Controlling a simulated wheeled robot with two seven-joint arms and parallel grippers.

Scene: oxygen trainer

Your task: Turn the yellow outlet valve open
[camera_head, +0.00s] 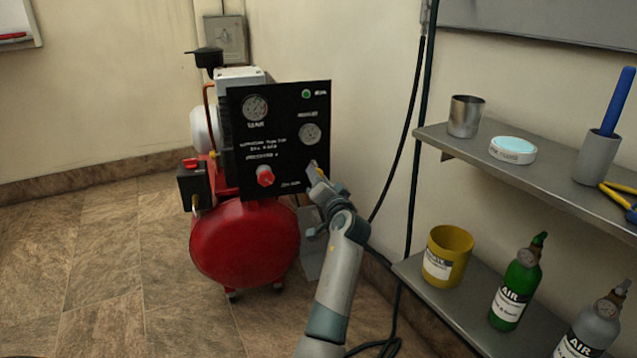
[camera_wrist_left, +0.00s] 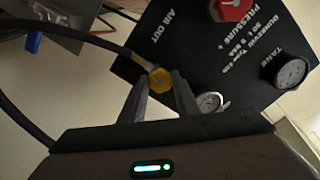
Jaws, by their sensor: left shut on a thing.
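The yellow outlet valve (camera_wrist_left: 160,80) is on the black panel (camera_head: 240,150), near the "AIR OUT" label. In the wrist view it sits between the two fingertips of my left gripper (camera_wrist_left: 158,92), which is shut on it. In the head view my left gripper (camera_head: 317,172) reaches the lower right of the panel, and only a small bit of yellow (camera_head: 320,171) shows there. My right gripper is not in view.
A red knob (camera_head: 265,176) and two gauges are on the panel, above the red tank (camera_head: 243,245). Metal shelves (camera_head: 540,180) with a cup, bottles and a yellow container (camera_head: 447,254) stand at the right. A dark hose (camera_wrist_left: 60,30) runs close to the valve.

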